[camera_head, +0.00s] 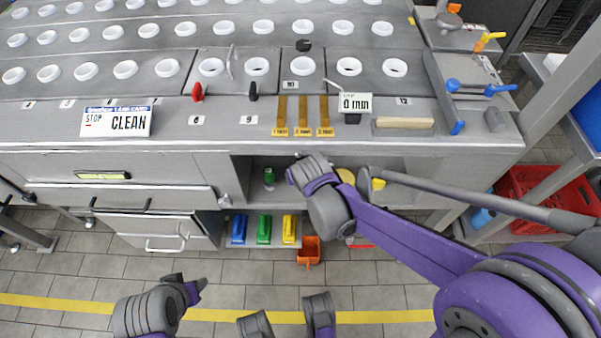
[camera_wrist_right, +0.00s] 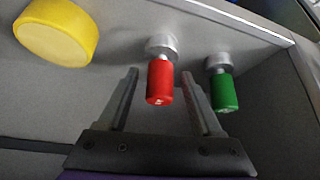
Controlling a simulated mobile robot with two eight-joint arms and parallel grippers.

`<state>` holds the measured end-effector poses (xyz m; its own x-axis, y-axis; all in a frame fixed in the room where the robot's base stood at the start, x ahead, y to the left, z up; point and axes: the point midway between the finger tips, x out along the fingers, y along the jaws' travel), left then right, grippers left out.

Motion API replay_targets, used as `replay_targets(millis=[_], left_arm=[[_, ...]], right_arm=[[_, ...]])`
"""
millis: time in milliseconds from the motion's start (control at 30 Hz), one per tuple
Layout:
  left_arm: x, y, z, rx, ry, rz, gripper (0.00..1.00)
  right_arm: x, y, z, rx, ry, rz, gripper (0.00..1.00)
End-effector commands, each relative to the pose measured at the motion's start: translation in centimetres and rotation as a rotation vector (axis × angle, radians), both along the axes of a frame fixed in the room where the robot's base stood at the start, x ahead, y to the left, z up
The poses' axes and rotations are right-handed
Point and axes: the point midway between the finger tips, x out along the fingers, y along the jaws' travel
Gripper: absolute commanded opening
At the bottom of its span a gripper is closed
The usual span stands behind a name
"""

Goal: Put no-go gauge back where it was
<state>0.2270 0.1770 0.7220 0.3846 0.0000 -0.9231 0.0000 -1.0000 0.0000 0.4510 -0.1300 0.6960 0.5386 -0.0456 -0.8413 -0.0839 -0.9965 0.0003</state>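The no-go gauge appears to be the red-handled piece with a silver end (camera_wrist_right: 159,82) in the right wrist view. Its silver end is against the grey shelf surface. My right gripper (camera_wrist_right: 163,85) is open, with one finger on each side of the red handle and a visible gap on both sides. In the head view my right wrist (camera_head: 325,200) reaches into the opening under the worktop and hides the red gauge. My left gripper (camera_head: 188,288) is low at the left, away from the bench; its finger opening is unclear.
A green-handled piece (camera_wrist_right: 223,88) stands close beside the right finger; it also shows in the head view (camera_head: 268,178). A round yellow piece (camera_wrist_right: 58,30) is at the left. Shelf walls enclose the space.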

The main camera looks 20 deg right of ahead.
Motion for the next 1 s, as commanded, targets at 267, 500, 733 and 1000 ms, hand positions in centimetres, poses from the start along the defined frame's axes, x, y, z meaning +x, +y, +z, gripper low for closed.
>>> replay_targets(millis=[267, 500, 733, 1000], left_arm=[[0.0, 0.0, -0.2, 0.000, 0.001, 0.000, 0.50], [-0.2, 0.0, 1.9, 0.000, -0.007, 0.000, 0.50], [-0.2, 0.0, 3.0, 0.000, -0.010, 0.000, 0.50], [-0.3, 0.0, 4.1, 0.000, -0.014, 0.000, 0.50]], right_arm=[[-0.1, 0.0, 0.1, 0.000, 0.000, 0.000, 0.67], [-2.3, 0.2, 3.9, 0.000, -0.002, 0.001, 0.67], [-7.7, 0.7, 4.5, 0.000, 0.000, 0.004, 0.67], [-12.9, 1.2, 4.4, 0.000, 0.000, 0.004, 0.67]])
